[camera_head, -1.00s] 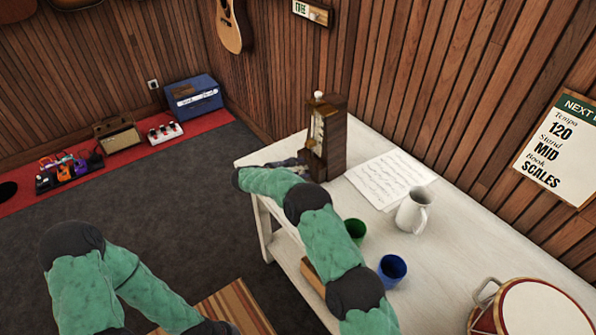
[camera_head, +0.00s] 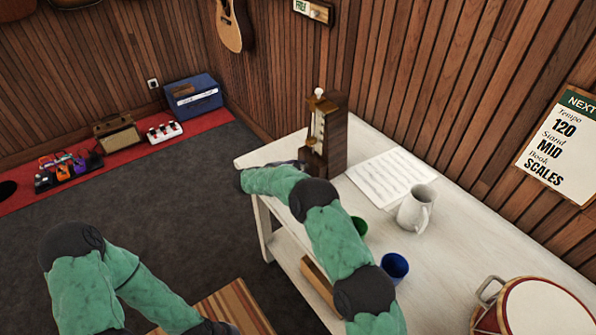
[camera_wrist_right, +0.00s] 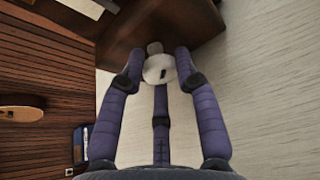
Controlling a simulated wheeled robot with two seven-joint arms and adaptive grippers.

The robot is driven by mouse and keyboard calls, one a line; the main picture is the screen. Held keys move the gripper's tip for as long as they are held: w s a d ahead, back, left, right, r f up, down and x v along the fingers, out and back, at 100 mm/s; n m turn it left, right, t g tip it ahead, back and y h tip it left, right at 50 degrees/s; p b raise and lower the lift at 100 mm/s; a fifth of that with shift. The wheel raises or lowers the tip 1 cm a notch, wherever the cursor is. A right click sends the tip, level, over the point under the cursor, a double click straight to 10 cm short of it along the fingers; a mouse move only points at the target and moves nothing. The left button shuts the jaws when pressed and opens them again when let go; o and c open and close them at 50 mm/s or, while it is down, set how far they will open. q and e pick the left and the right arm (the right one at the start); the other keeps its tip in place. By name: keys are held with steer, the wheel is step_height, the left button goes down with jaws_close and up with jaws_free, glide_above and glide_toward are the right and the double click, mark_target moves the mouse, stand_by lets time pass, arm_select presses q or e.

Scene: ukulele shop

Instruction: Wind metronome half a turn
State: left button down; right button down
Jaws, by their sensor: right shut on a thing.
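The wooden metronome (camera_head: 333,142) stands upright on the white table, near its far left end. Its pale scale front and white-topped pendulum face left. My right gripper (camera_head: 290,163) is low against the metronome's left side, partly hidden by my own arm. In the right wrist view, the fingers of my right gripper (camera_wrist_right: 159,70) are closed around a round, pale winding key (camera_wrist_right: 157,68) with a dark slot. The brown metronome body (camera_wrist_right: 185,30) is just beyond it. My left arm reaches the bottom edge of the head view, and its fingers do not show.
On the white table (camera_head: 450,245) are sheet music (camera_head: 390,178), a white pitcher (camera_head: 415,208), a green cup (camera_head: 361,226), a blue cup (camera_head: 394,268) and a drum (camera_head: 540,308). A wood-slat wall rises behind. The table's right middle is clear.

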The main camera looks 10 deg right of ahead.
steer(key=m+b, duration=0.1)
steer(key=m+t+b, duration=0.1)
steer(key=b, duration=0.1)
steer(key=shift+d+r+t, duration=0.1)
steer(key=shift+d+t, duration=0.1)
steer(key=shift+t, duration=0.1)
steer(key=shift+s+r+m+b, duration=0.1)
steer(key=shift+m+b, duration=0.5)
steer(key=shift+b, duration=0.2)
steer(key=shift+t+y, duration=0.3)
steer(key=shift+r, duration=0.1)
steer(key=c, duration=0.9)
jaws_free()
steer(key=shift+d, duration=0.1)
steer(key=shift+f, duration=0.2)
steer(key=shift+s+a, duration=0.15)
steer(key=shift+a, duration=0.05)
steer(key=v, duration=1.1)
steer(key=shift+s+a+r, duration=0.1)
steer(key=shift+s+a, duration=0.1)
steer(key=shift+a, duration=0.05)
